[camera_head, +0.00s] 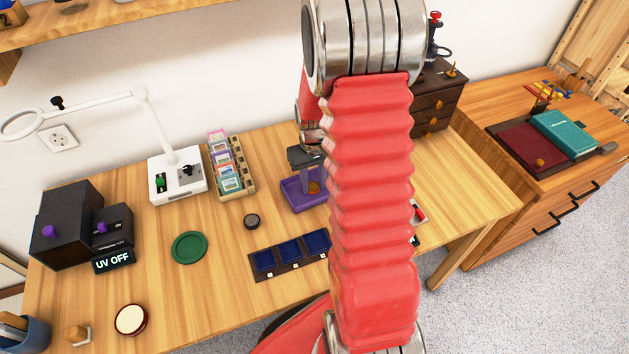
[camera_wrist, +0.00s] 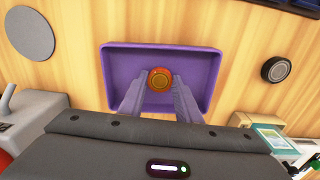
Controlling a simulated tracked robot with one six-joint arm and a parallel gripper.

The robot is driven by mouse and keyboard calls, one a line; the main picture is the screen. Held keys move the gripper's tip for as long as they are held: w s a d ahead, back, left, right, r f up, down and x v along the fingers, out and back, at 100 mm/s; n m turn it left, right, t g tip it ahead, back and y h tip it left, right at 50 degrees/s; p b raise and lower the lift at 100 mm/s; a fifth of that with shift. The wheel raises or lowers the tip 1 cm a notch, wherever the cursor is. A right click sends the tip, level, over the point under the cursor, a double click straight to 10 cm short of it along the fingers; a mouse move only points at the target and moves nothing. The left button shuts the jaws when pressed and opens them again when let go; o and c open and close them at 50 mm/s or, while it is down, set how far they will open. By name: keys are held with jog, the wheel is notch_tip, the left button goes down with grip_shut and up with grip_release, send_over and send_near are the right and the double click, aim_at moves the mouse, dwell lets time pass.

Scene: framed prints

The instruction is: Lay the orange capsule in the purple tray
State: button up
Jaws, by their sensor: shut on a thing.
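The orange capsule (camera_wrist: 160,79) is a small round orange piece with a yellowish top, seen between my fingertips in the wrist view. My gripper (camera_wrist: 158,88) is shut on it, over the purple tray (camera_wrist: 120,60). The capsule is inside the tray's outline; whether it touches the tray floor I cannot tell. In the head view the purple tray (camera_head: 290,196) stands on the table, partly hidden by my red arm. The orange capsule (camera_head: 313,188) shows below my gripper (camera_head: 309,178) there, within the tray's outline.
A dark strip with blue compartments (camera_head: 290,252) lies in front of the tray. A small black round piece (camera_head: 251,221) and a green disc (camera_head: 189,247) lie to the left. A rack of cards (camera_head: 232,170) stands behind left. Dark drawers (camera_head: 432,108) stand behind right.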

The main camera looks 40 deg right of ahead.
aim_at(313, 185)
jog(key=o, duration=1.1)
jog(key=shift+f, duration=0.1)
jog(key=shift+o, duration=0.2)
notch_tip(313, 185, up, 12)
dwell(0.5)
